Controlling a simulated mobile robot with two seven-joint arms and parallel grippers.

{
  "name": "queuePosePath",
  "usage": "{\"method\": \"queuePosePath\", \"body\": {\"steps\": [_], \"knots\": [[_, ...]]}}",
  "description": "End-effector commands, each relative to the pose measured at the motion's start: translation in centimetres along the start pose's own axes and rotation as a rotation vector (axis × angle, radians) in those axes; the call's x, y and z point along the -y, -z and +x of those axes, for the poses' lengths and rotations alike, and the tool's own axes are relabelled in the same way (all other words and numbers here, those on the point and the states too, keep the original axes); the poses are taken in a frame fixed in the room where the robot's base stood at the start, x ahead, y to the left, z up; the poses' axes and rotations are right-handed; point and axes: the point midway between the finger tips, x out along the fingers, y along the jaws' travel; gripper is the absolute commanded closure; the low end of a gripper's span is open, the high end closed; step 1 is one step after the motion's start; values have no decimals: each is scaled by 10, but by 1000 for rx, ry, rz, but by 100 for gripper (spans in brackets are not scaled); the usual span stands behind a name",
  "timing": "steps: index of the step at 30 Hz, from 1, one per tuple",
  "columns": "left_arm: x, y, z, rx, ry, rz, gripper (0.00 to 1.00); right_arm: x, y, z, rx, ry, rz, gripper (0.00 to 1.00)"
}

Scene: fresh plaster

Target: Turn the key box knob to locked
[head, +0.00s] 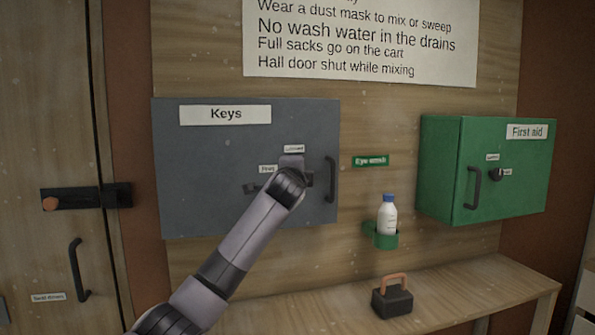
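The grey key box (200,165) hangs on the wooden wall, with a "Keys" label (225,114) and a dark vertical handle (331,180) at its right. Its door looks shut. Two small labels sit near the knob's place: an upper one (294,149) that seems to read "Locked" and a lower left one (267,169) too small to read surely. My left gripper (291,178) is at the box front, just below these labels. My wrist hides the knob and most of the fingers, so neither grip nor knob position shows. My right gripper is not in view.
A green first aid box (440,170) with handle and knob hangs at right. Between the boxes, a white bottle (388,217) stands in a green holder (381,238). A dark block with an orange handle (392,300) sits on the wooden bench (475,290). A bolted door (45,250) is at left.

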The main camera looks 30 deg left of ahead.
Motion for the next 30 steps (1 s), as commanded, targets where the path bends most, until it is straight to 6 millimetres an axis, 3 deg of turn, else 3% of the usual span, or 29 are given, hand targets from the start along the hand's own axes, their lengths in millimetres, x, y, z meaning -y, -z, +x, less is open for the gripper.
{"method": "queuePosePath", "body": {"steps": [17, 18, 19, 20, 30], "knots": [[1, 0, 0, 0, -10, 34, 100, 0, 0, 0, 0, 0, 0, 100], [1, 0, 0, 0, -10, 34, 46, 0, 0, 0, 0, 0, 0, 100], [1, 0, 0, 1, -10, 34, 37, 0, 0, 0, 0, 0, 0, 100], [1, 0, 0, 0, -10, 34, 33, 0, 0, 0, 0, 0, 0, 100], [0, 0, -2, 0, -11, 31, 33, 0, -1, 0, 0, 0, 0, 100]]}}
